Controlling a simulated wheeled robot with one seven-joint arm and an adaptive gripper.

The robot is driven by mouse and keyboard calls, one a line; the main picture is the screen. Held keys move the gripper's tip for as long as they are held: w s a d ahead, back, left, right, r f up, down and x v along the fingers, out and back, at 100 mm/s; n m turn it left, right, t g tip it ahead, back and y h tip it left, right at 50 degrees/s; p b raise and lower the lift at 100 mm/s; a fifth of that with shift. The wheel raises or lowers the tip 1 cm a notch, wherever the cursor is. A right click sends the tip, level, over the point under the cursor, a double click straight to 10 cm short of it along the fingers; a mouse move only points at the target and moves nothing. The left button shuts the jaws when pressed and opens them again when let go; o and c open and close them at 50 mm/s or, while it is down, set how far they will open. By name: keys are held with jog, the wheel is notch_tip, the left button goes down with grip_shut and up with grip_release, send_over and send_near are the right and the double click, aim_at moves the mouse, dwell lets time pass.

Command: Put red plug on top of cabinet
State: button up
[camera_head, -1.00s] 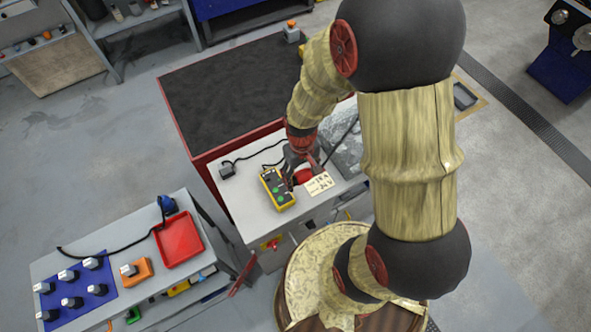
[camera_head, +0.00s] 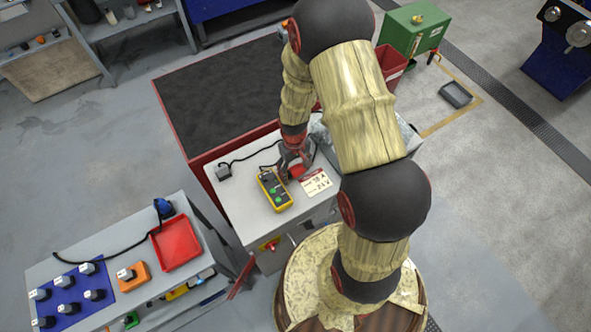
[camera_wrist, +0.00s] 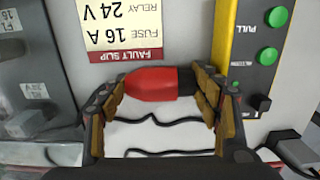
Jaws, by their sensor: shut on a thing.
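The red plug (camera_wrist: 150,84) lies crosswise between my fingers in the wrist view, with a dark end toward the right finger. My gripper (camera_wrist: 163,92) is shut on it. In the head view my gripper (camera_head: 291,160) is over the light grey cabinet top (camera_head: 238,205), and a small red part of the plug (camera_head: 297,171) shows beside the fingers. I cannot tell whether the plug touches the surface. A black cable shows below it in the wrist view.
A yellow pendant (camera_head: 275,190) with green buttons and a fault slip (camera_head: 315,183) lie close to my gripper. A small grey block (camera_head: 223,172) with a cable is at the left. A dark-topped red unit (camera_head: 225,95) adjoins behind. A side bench holds a red tray (camera_head: 177,243).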

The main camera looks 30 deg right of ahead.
jog(key=shift+f, duration=0.15)
jog(key=o, duration=1.1)
notch_tip(320, 180, up, 12)
jog(key=r, duration=0.1)
notch_tip(320, 180, up, 16)
jog(key=t, duration=0.3)
send_over(295, 168)
jog(key=s+a, duration=0.2)
jog(key=a, duration=0.2)
jog(key=s+a+r+t, duration=0.1)
jog(key=s+r, duration=0.3)
jog(key=s+a+r+t, duration=0.1)
jog(key=s+a+r, duration=0.1)
jog(key=s+r, duration=0.2)
jog(key=s+a+r+t, duration=0.1)
jog(key=s+a+r, duration=0.1)
jog(key=s+r, duration=0.2)
jog(key=shift+r+p, duration=0.35)
jog(key=shift+r, duration=0.55)
